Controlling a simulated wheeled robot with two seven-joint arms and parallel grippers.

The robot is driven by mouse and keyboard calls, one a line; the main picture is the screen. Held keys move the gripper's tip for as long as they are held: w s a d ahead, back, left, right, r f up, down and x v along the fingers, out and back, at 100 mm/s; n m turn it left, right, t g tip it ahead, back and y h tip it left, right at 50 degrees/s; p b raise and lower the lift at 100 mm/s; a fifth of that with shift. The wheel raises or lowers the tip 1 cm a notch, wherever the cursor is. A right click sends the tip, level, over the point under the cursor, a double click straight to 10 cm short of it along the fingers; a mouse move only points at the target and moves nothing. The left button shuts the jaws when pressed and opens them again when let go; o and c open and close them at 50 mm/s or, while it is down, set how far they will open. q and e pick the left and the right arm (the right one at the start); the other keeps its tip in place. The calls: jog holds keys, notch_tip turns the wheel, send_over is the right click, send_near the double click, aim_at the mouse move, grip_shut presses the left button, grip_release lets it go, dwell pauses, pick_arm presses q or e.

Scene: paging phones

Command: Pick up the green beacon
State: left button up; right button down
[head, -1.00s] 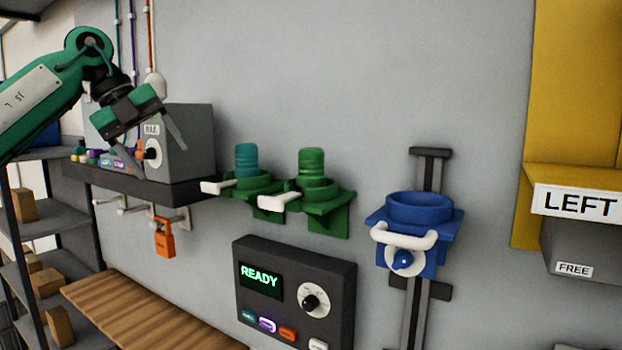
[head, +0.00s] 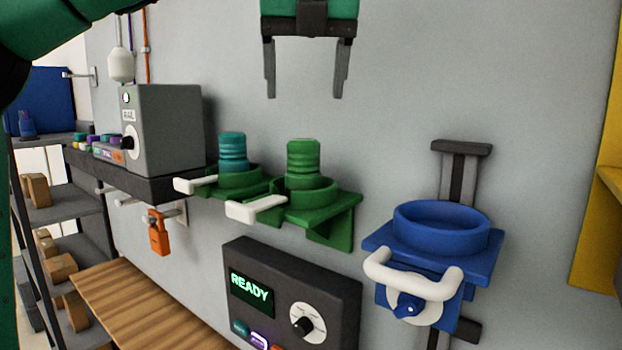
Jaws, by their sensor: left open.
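The green beacon (head: 303,160) stands upright in a green wall holder (head: 330,203) with a white lever (head: 256,209) at its front. A teal beacon (head: 233,153) stands in a similar green holder just to its left. My left gripper (head: 306,92) is open and empty, pointing down above the green beacon in the picture, with a clear gap between its fingertips and the beacon top. My right gripper is not in view.
A blue ring holder (head: 393,238) with a white handle sits on a rail to the right. A dark READY panel (head: 300,285) is below. A grey box (head: 165,130) on a shelf, an orange padlock (head: 158,235) and a wooden bench (head: 140,310) are left.

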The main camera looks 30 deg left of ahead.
aim_at(303, 139)
pick_arm(q)
jog(key=x, duration=0.4)
jog(key=shift+s+a+f, duration=0.2)
jog(key=shift+f, duration=0.1)
jog(key=shift+w+a+f, duration=0.1)
jog(key=shift+w+f, duration=0.7)
jog(key=shift+f, duration=0.05)
jog(key=shift+a+f, duration=0.15)
jog(key=shift+f, duration=0.15)
jog(key=shift+a+f+p, duration=0.2)
jog(key=shift+f+p, duration=0.15)
jog(key=shift+p, duration=0.2)
jog(key=x, duration=0.1)
jog(key=p+x, duration=0.1)
jog(key=x, duration=0.1)
jog(key=shift+w+f, duration=0.1)
jog(key=shift+w, duration=0.3)
jog(key=shift+w+a+f, duration=0.1)
jog(key=shift+f, duration=0.15)
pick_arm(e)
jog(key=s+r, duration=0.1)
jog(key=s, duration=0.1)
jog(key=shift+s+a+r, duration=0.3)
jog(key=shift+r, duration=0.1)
